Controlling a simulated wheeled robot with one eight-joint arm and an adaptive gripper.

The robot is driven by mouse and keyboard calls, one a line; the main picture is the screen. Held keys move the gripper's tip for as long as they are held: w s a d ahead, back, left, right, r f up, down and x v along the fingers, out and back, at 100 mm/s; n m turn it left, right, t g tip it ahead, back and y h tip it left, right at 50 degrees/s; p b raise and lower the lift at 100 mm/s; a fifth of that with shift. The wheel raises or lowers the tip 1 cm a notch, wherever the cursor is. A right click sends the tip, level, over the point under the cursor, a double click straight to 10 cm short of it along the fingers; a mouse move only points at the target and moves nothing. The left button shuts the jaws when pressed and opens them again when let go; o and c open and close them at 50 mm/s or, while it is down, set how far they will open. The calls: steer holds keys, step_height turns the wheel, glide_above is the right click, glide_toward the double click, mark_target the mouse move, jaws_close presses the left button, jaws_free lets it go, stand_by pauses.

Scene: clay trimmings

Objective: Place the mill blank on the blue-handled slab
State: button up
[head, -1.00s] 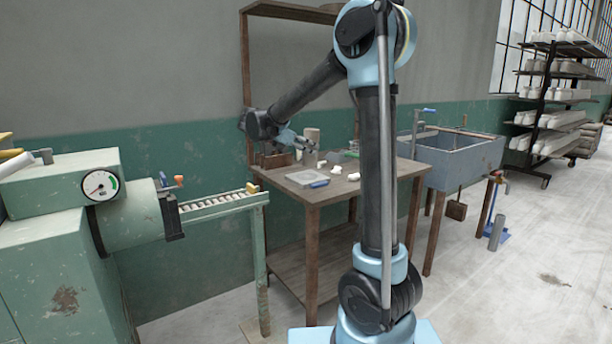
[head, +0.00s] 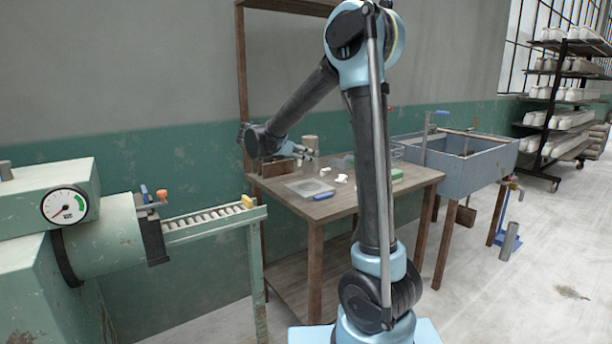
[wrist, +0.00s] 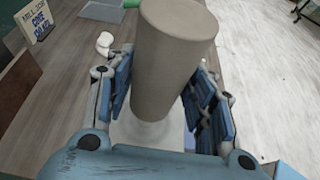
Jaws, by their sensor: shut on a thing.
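The mill blank, a grey-beige cylinder (wrist: 170,60), stands upright between the fingers of my gripper (wrist: 163,100) in the wrist view. The fingers are shut on its lower part. In the head view the blank (head: 310,141) shows at the back left of the table, beside my gripper (head: 302,153). The pale grey slab (head: 305,188) lies flat on the table in front, with its blue handle (head: 323,195) near the front edge. In the wrist view something whitish shows below the blank; I cannot tell how far apart they are.
Small white pieces (head: 341,178) lie on the wooden table (head: 345,200) right of the slab. A green item (head: 397,175) lies further right. A roller track (head: 205,218) stands at left, a grey sink (head: 455,158) at right.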

mark_target(304, 168)
steer(key=shift+f, duration=3)
steer(key=o, duration=1.5)
steer(key=shift+o, duration=0.2)
